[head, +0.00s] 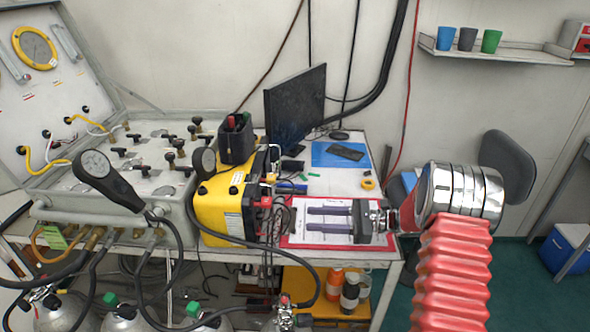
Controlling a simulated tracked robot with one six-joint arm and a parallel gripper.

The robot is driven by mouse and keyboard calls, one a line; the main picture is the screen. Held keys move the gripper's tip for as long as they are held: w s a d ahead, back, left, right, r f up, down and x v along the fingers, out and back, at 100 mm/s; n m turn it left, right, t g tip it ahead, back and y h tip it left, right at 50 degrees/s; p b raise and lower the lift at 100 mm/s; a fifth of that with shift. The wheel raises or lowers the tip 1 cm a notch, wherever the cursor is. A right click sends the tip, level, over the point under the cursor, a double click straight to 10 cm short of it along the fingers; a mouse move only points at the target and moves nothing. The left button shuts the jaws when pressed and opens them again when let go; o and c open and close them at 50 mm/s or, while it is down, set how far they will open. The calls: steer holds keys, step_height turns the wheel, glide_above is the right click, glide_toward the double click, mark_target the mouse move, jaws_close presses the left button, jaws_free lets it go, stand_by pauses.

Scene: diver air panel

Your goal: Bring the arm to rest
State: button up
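My gripper (308,219) shows right of centre in the head view, with its fingers pointing left. Its two dark fingers are parallel with a clear gap between them, so it is open, and nothing is between them. It is in front of a red clipboard (285,240) with white paper on the bench; I cannot tell how high above it. My arm, with a silver ringed joint and a red ribbed sleeve, comes in from the lower right.
A yellow unit (222,205) stands left of the clipboard, beside the grey valve panel (150,160). A monitor (294,105) stands behind. Hoses hang at the bench front over gas cylinders (125,318). A shelf with cups (467,38) and a chair (507,165) are at right.

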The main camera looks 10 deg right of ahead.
steer(key=s+a+r+n+g+h, duration=0.2)
steer(key=s+a+r+n+h, duration=0.2)
steer(key=s, duration=0.4)
steer(key=s+a+r+n+g+h, duration=0.25)
steer(key=s+a+r+n, duration=0.2)
steer(key=s, duration=0.25)
steer(key=s+d+r+n+t+h, duration=0.2)
steer(key=s+d+n+t+h, duration=0.1)
steer(key=s, duration=0.5)
steer(key=s+d+r+n+t+h, duration=0.2)
steer(key=s+d+n+t+h, duration=0.1)
steer(key=s+d+n+h, duration=0.2)
steer(key=s+n+h, duration=0.2)
steer(key=s+n, duration=0.1)
steer(key=s, duration=0.1)
steer(key=shift+r+h, duration=0.35)
steer(key=shift+r, duration=0.05)
steer(key=shift+w, duration=0.1)
steer(key=shift+c, duration=0.7)
